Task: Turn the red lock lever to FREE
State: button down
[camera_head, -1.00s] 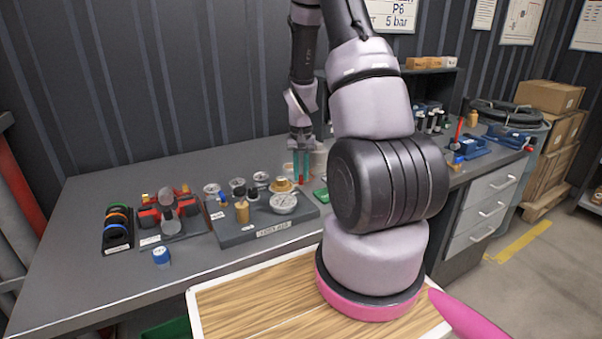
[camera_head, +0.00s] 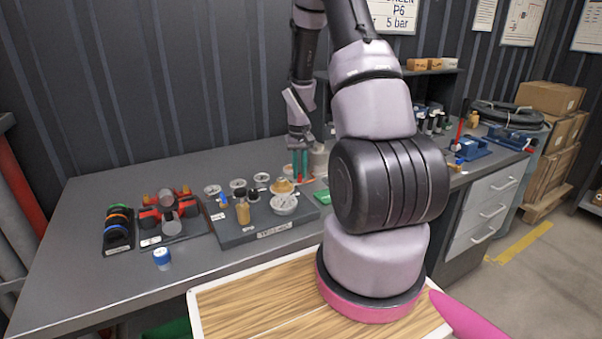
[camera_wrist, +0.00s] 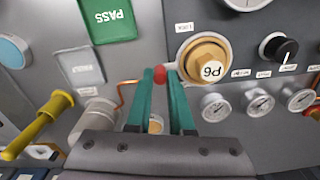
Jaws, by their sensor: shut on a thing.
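My gripper (camera_wrist: 159,70) has two green fingers shut on the red lever. The fingers hide most of it, so I cannot tell its exact angle. In the head view my gripper (camera_head: 299,177) points down at the back right of the grey test panel (camera_head: 262,234), beside the brass fitting (camera_head: 283,187).
Several gauges (camera_wrist: 258,103) and a black knob (camera_wrist: 281,49) lie right of the lever. A green PASS plate (camera_wrist: 109,18), a grey cylinder (camera_wrist: 93,118) and a yellow handle (camera_wrist: 40,122) lie to its left. A blue-capped jar (camera_head: 162,258) stands at the bench front.

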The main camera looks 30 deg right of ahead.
jog(key=n, duration=0.1)
jog(key=w+n, duration=0.1)
jog(key=n, duration=0.1)
jog(key=w+n, duration=0.1)
jog(key=shift+w+a+n, duration=0.25)
jog(key=shift+n, duration=0.05)
jog(key=shift+w+a+n, duration=0.3)
jog(key=shift+w+n, duration=0.1)
jog(key=shift+n, duration=0.45)
jog(key=shift+w+a+n, duration=0.25)
jog(key=shift+w+n, duration=0.1)
jog(key=shift+n, duration=0.5)
jog(key=c, duration=0.8)
grip_release()
notch_tip(320, 180, up, 11)
jog(key=shift+f, duration=0.1)
